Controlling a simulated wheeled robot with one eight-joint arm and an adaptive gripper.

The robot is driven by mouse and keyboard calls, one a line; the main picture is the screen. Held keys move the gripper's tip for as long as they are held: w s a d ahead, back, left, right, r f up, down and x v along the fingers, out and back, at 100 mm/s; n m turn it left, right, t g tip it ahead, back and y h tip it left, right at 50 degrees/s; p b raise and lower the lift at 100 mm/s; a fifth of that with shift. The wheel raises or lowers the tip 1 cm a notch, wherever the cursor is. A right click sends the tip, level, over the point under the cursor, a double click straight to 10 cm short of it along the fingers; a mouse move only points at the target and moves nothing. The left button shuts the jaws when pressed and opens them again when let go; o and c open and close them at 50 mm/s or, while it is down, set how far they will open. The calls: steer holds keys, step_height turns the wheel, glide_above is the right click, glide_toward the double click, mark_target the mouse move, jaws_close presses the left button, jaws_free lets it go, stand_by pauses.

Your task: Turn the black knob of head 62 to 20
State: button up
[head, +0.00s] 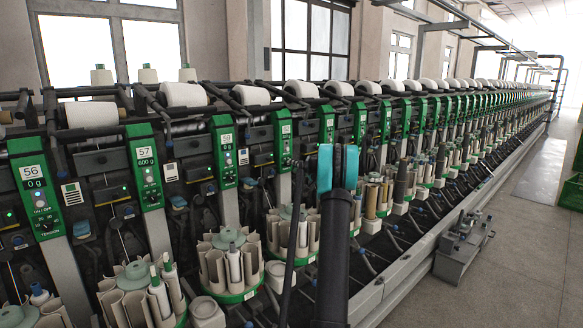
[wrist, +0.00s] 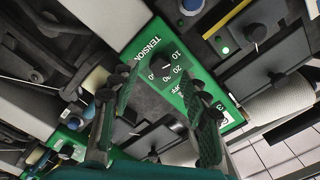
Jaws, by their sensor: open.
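In the wrist view a green tension panel (wrist: 140,42) lies tilted across the middle. Its round black knob (wrist: 158,72) shows between and beyond my fingertips, with a small white mark and a printed scale from 10 to 40 beside it. The exact setting is too small to tell. A white number plate (wrist: 222,104) on the panel is partly hidden, so I cannot read the head number. My gripper (wrist: 158,82) is open and empty, with a dark green finger on each side of the knob. In the head view my arm hides the fingertips and this panel.
In the head view a long row of winding heads with green panels runs back to the right; panel 57 (head: 145,165) is near. Bobbin magazines (head: 231,262) stand below. A grey carriage (head: 463,245) sits beside the machine. The aisle floor (head: 515,262) is mostly clear.

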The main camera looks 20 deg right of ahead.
steer(key=shift+x, duration=1.45)
jaws_close()
steer(key=shift+m, duration=4.9)
